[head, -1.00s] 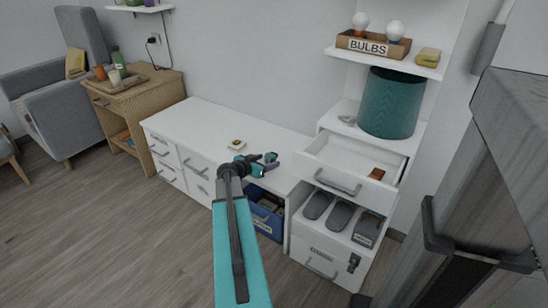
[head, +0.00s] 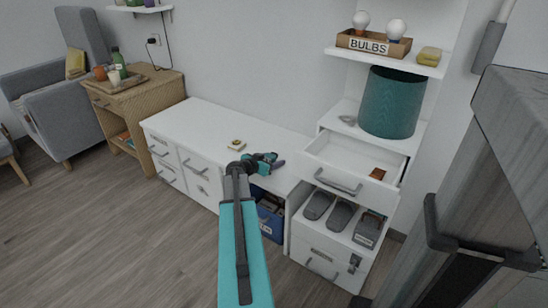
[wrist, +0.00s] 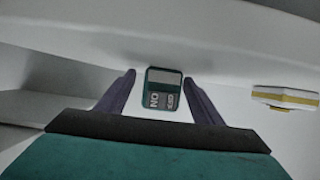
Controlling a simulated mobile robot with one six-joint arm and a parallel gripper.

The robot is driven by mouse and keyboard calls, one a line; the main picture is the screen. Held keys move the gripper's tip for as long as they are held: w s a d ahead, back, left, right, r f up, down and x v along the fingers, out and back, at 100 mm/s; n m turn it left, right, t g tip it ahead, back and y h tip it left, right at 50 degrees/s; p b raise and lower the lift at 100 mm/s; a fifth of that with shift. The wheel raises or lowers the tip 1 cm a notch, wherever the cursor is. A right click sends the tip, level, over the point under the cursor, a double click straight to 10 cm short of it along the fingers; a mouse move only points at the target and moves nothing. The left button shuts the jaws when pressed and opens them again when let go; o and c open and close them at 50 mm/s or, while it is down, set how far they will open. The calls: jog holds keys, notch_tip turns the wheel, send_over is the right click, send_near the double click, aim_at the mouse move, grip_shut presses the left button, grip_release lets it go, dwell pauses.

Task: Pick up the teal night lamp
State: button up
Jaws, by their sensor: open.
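A small teal rounded box (wrist: 153,75) with a light grey panel and partly legible lettering shows between my fingertips in the wrist view. It may be the night lamp; I cannot tell for sure. My gripper (head: 277,160) is open, low over the front of the white desk in the head view. Its two dark fingers (wrist: 160,80) lie on either side of the box in the wrist view; whether they touch it is unclear. In the head view the box cannot be told apart from my teal gripper. A large teal cylinder (head: 391,102) stands on the right shelf.
A small yellow-and-white item (head: 236,145) lies on the desktop (head: 205,117); it also shows in the wrist view (wrist: 285,98). An open drawer (head: 350,160) juts out at right. A bulbs box (head: 373,44) sits on the shelf above. The desk's left part is clear.

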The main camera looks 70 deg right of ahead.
aim_at(272, 154)
jog(key=shift+c, duration=0.4)
jog(key=c, duration=1.1)
jog(key=shift+r, duration=0.1)
notch_tip(272, 154, up, 3)
jog(key=shift+r+p, duration=0.15)
jog(key=shift+p, duration=0.4)
jog(key=s+a, duration=0.1)
jog(key=a, duration=0.3)
jog(key=s+a+r, duration=0.1)
jog(key=a, duration=0.4)
jog(key=s+a+p, duration=0.1)
jog(key=a, duration=0.3)
jog(key=shift+s+a+r, duration=0.15)
jog(key=shift+a+r, duration=0.05)
jog(key=shift+a+p, duration=0.85)
jog(key=shift+p, duration=0.3)
